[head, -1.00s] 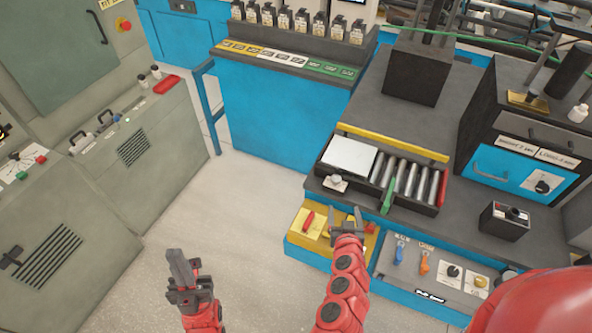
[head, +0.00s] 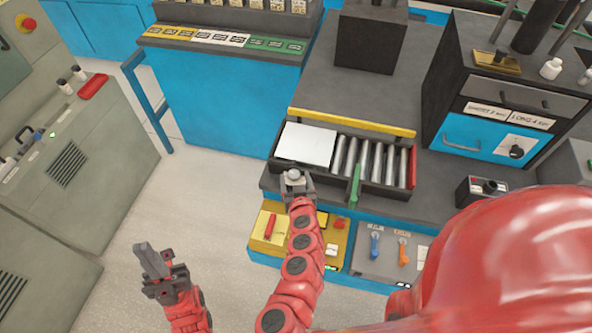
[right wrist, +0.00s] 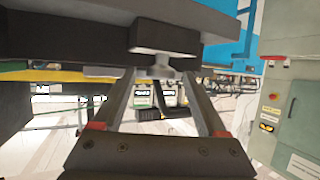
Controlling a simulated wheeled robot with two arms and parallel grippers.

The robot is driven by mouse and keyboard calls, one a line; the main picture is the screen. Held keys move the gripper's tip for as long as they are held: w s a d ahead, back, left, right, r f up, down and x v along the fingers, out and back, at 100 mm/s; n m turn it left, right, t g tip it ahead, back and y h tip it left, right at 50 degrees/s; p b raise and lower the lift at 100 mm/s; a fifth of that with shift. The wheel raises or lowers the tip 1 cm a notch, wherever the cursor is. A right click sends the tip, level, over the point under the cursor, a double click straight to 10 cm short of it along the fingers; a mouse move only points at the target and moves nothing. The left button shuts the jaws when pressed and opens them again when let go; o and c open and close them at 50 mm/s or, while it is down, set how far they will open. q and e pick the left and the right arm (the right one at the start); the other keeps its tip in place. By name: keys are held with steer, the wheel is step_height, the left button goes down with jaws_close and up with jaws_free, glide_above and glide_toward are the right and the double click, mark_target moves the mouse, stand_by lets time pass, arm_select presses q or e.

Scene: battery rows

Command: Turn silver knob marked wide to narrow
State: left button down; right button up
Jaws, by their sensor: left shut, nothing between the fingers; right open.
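The silver knob (head: 294,174) sits at the left end of the black roller tray (head: 372,188), beside a white plate. Its markings are too small to read. My right gripper (head: 296,186) is open at the knob, with its fingers on either side of it in the head view. In the right wrist view the knob (right wrist: 161,70) shows between the two finger tips, below a dark block; I cannot tell if the fingers touch it. My left gripper (head: 150,260) is shut and empty, over the floor at lower left, far from the knob.
A green handle (head: 355,184) stands at the tray's front. Below are a yellow panel with a red handle (head: 270,226) and a grey panel with blue and orange switches (head: 404,254). My red arm hides the lower right. Grey cabinets stand at left; the floor between is clear.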

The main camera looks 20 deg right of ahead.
steer(key=shift+w+f, duration=0.1)
steer(key=shift+w, duration=0.2)
steer(key=shift+s, duration=0.1)
steer(key=shift+c, duration=0.6)
jaws_close()
